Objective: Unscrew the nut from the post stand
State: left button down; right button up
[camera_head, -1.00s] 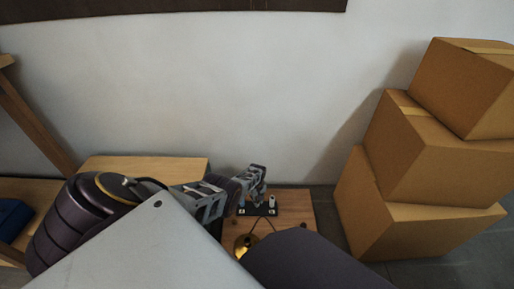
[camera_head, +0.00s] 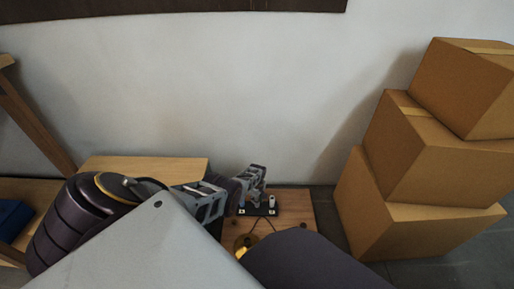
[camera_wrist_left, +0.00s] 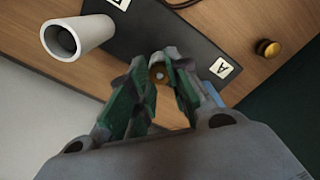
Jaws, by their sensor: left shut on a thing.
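My left gripper (camera_head: 254,196) reaches down over a black base plate (camera_head: 260,212) on the wooden table. My right gripper is not in view.
A label marked A (camera_wrist_left: 221,68) lies on the plate. A brass knob (camera_wrist_left: 268,48) is on the wooden table (camera_head: 297,212). A brass lamp part (camera_head: 243,243) is partly hidden near the front. Cardboard boxes (camera_head: 425,160) are stacked at the right, with a wall behind.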

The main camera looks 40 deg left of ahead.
pick_arm(q)
jog(key=shift+n, duration=2.1)
jog(key=c, duration=1.3)
grip_release()
jog(key=shift+o, duration=0.2)
jog(key=shift+m, duration=0.3)
jog(key=shift+m, duration=3.7)
jog(key=shift+m, duration=0.3)
